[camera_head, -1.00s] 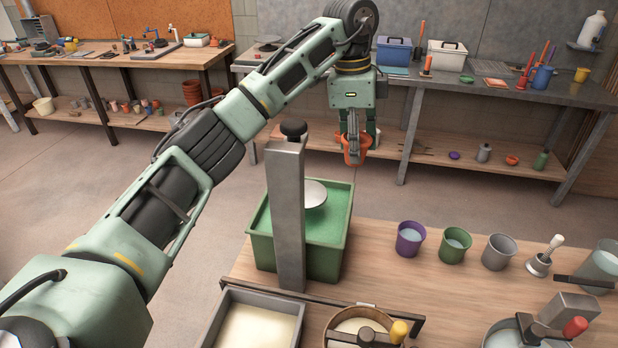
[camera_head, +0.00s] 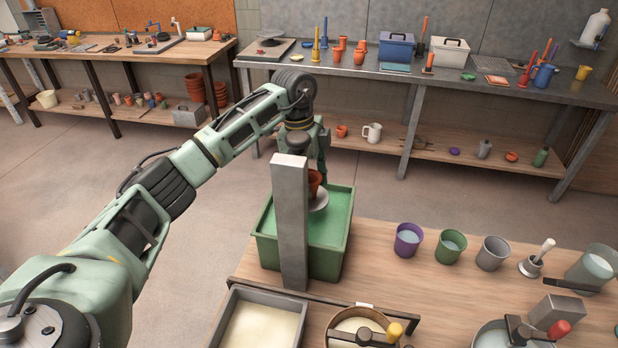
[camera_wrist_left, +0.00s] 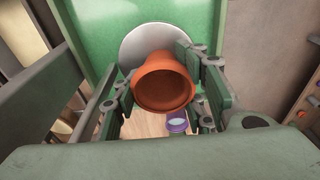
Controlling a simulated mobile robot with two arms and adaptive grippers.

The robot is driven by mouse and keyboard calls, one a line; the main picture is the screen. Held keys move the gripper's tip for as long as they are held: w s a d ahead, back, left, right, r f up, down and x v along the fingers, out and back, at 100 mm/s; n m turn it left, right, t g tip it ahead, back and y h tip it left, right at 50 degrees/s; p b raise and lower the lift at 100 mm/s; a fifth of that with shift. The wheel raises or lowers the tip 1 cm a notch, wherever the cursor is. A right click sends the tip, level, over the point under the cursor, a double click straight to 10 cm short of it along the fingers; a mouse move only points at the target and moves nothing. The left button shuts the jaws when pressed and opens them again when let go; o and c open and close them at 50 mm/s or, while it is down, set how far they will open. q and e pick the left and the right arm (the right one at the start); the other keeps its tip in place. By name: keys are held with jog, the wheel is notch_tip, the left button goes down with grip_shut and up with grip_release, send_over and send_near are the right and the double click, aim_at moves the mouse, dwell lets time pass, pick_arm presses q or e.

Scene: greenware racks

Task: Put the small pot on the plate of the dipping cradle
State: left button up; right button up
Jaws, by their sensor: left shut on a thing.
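The small pot (camera_head: 314,183) is orange-brown terracotta. In the head view it is at the plate (camera_head: 319,200) of the dipping cradle, partly hidden behind the cradle's grey post (camera_head: 289,222). In the left wrist view the pot (camera_wrist_left: 163,82) shows its open mouth and lies in front of the round grey plate (camera_wrist_left: 140,41). My left gripper (camera_wrist_left: 160,97) is shut on the pot, with fingers on both sides. I cannot tell whether the pot's base touches the plate. My right gripper is not in view.
The plate hangs over a green tub (camera_head: 330,262) on the wooden table (camera_head: 385,285). A purple cup (camera_head: 408,240), a green cup (camera_head: 450,246) and a grey cup (camera_head: 492,252) stand to the right. A grey tray (camera_head: 258,325) of pale liquid is in front.

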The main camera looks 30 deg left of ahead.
pick_arm(q)
jog(key=shift+f, duration=0.15)
jog(key=o, duration=1)
jog(key=shift+c, duration=0.2)
jog(key=shift+r, duration=0.4)
notch_tip(320, 180, up, 11)
jog(key=a+b, duration=0.1)
jog(key=b, duration=0.2)
jog(key=shift+s+a+r, duration=0.2)
jog(key=shift+s, duration=0.05)
